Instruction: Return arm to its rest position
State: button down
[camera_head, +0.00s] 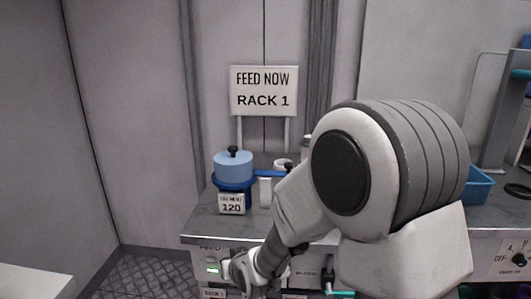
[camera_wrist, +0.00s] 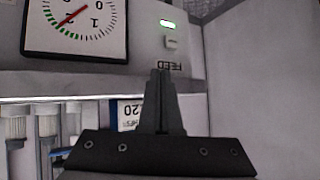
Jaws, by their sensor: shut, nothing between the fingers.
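My gripper (camera_wrist: 160,78) is shut and empty in the wrist view, its two dark fingers together. I cannot tell whether the fingers touch the panel. In the head view my arm reaches down to the counter's front, and its wrist end is beside the green light (camera_head: 212,268); the fingers are not clear there.
A dial gauge (camera_wrist: 76,22) is on the panel. On the counter (camera_head: 203,222) stand a blue pot (camera_head: 233,166), a 120 card (camera_head: 232,204) and a blue bin (camera_head: 480,186) at right. A FEED NOW RACK 1 sign (camera_head: 263,91) stands behind. Floor at left is clear.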

jog(key=s+d+r+h, duration=0.2)
jog(key=s+d+r, duration=0.1)
jog(key=d+r, duration=0.45)
jog(key=s+d+r+m+g+h, duration=0.1)
jog(key=s+d+r+m+g, duration=0.1)
jog(key=s+d+r, duration=0.55)
jog(key=s+d+r+m+g+h, duration=0.2)
jog(key=s+d, duration=0.6)
jog(key=s, duration=0.6)
notch_tip(320, 180, up, 21)
jog(key=p, duration=2.1)
jog(key=shift+s+d, duration=0.15)
jog(key=shift+s, duration=0.1)
